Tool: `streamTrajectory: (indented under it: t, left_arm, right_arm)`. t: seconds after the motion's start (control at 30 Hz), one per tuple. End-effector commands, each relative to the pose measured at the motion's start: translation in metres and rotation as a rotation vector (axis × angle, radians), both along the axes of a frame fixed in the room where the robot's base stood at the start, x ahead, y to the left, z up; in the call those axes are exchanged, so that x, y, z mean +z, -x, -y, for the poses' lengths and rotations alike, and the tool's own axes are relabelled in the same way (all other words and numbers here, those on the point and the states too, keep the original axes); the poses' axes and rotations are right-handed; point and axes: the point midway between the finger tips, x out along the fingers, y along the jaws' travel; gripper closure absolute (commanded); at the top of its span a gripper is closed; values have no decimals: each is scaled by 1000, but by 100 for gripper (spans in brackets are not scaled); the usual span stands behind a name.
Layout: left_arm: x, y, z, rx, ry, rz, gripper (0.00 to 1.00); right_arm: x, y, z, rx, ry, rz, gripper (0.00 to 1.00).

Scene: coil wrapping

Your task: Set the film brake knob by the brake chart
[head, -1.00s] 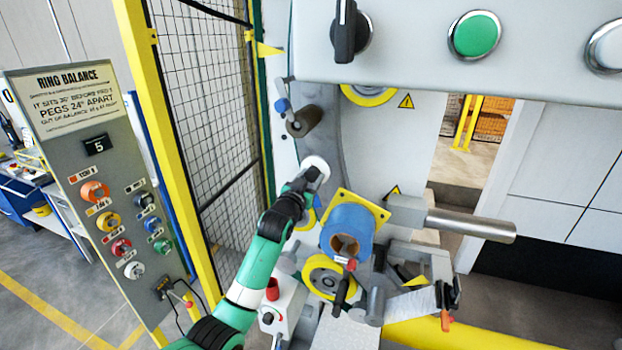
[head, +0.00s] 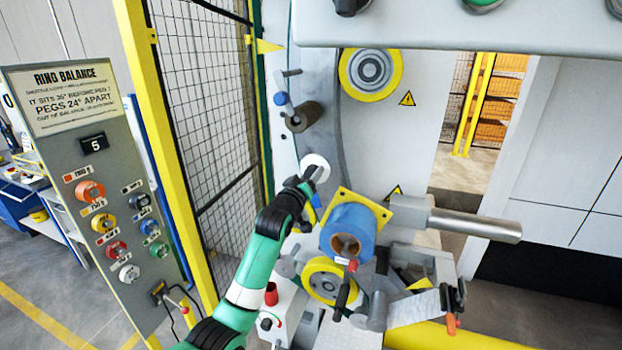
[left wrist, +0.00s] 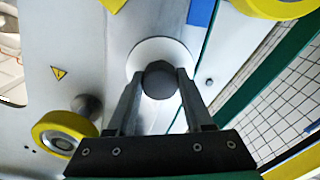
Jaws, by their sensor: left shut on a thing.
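The film brake knob (left wrist: 160,82) is a dark grey round knob in front of a white disc (left wrist: 152,54) in the left wrist view. My left gripper (left wrist: 156,92) is shut on the knob, one finger on each side. In the head view the white disc (head: 316,166) shows at the end of my left arm, and my left gripper (head: 308,183) hides the knob there. Any pointer or marks on the knob are too small to read. I see no chart labelled as the brake chart. My right gripper is not in view.
A grey board (head: 62,205) headed "RING BALANCE" with coloured knobs stands at the left. A blue film roll (head: 352,226) sits right of my left gripper, with a yellow-rimmed wheel (head: 368,73) above. A mesh fence (head: 215,120) stands close on the left.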

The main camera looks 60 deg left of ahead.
Motion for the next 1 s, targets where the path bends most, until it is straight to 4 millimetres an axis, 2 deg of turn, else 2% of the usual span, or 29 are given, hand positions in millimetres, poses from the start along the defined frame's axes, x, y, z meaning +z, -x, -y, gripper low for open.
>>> streamTrajectory:
  t: [0.6, 0.63, 0.77, 0.8, 1.0]
  left_arm:
    - [1, 0, 0, 0, 38, 37, 100]
    - [1, 0, 0, 0, 38, 37, 45]
    - [1, 0, 0, 0, 38, 37, 22]
    - [1, 0, 0, 0, 39, 36, 19]
    - [0, 0, 0, 1, 39, 36, 19]
  right_arm:
    - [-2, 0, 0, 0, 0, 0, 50]
    - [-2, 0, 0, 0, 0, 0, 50]
    - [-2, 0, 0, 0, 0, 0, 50]
    - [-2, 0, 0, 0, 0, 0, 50]
    - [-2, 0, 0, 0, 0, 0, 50]
